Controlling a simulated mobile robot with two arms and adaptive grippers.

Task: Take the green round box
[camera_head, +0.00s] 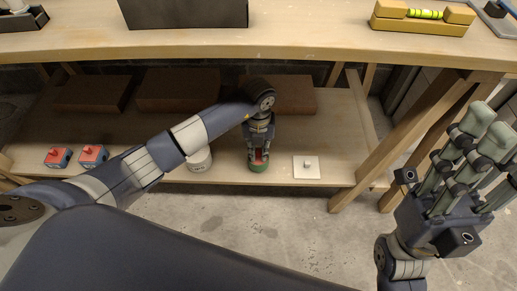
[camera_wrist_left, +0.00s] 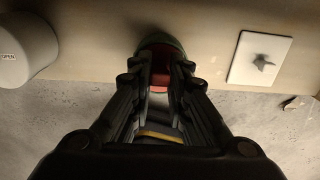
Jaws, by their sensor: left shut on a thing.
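The green round box (camera_head: 258,168) is at the front edge of the low wooden shelf, under my left gripper (camera_head: 259,156). A red part shows between the fingers. In the left wrist view the green rim of the box (camera_wrist_left: 161,41) shows just beyond the fingertips, with the red part (camera_wrist_left: 160,78) between them. My left gripper (camera_wrist_left: 160,70) is shut on the box from above; the fingers hide much of it. The box still appears to be at shelf level. My right gripper (camera_head: 488,132) is raised at the right, fingers apart and empty.
A white round container (camera_head: 200,160) stands left of the box, and a white switch plate (camera_head: 306,167) lies to its right. Two blue-and-red boxes (camera_head: 93,155) sit further left. Brown blocks (camera_head: 178,90) lie behind. The workbench top (camera_head: 300,42) overhangs the shelf.

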